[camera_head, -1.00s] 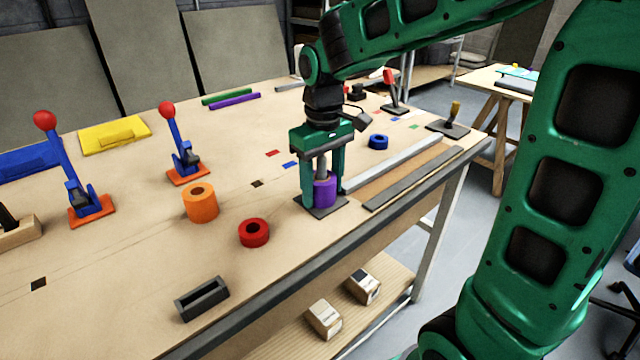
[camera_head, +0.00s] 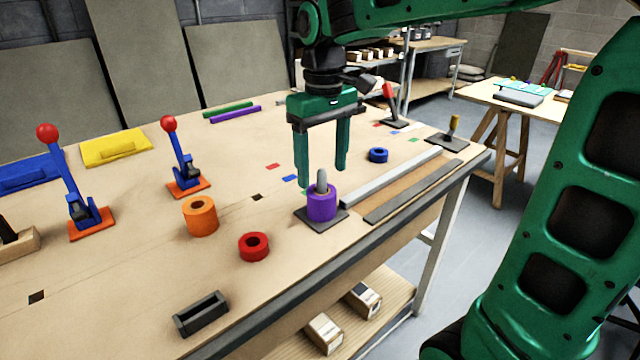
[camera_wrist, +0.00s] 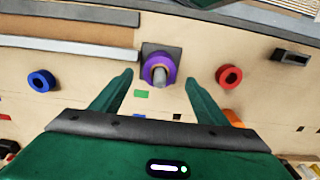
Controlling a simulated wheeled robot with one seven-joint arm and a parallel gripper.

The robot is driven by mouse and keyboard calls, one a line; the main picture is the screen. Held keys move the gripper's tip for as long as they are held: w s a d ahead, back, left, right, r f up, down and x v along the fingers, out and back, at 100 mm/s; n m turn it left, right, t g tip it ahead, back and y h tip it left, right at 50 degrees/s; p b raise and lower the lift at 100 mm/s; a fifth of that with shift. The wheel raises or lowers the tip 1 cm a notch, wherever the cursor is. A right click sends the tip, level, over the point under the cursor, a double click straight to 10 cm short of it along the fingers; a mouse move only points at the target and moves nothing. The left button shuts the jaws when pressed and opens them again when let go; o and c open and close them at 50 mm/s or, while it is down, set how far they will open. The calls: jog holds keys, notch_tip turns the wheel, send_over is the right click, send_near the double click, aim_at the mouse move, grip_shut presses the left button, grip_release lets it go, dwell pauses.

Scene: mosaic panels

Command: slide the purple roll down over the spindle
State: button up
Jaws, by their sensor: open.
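The purple roll (camera_head: 322,204) sits low around the grey spindle (camera_head: 322,180), whose rounded top sticks up out of the roll's hole. The spindle's dark square base plate (camera_head: 322,222) lies on the table under the roll. My gripper (camera_head: 322,178) is open and empty, with its fingers above and behind the roll, apart from it. In the wrist view the purple roll (camera_wrist: 156,66) shows around the spindle (camera_wrist: 160,76), between and beyond the two open fingertips (camera_wrist: 158,78).
An orange roll (camera_head: 201,216) and a red roll (camera_head: 254,247) stand to the left, a blue roll (camera_head: 378,155) behind to the right. A grey bar (camera_head: 393,177) lies right of the base. Red-knobbed levers (camera_head: 182,160) stand further left.

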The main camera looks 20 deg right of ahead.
jog(key=shift+r, duration=1.05)
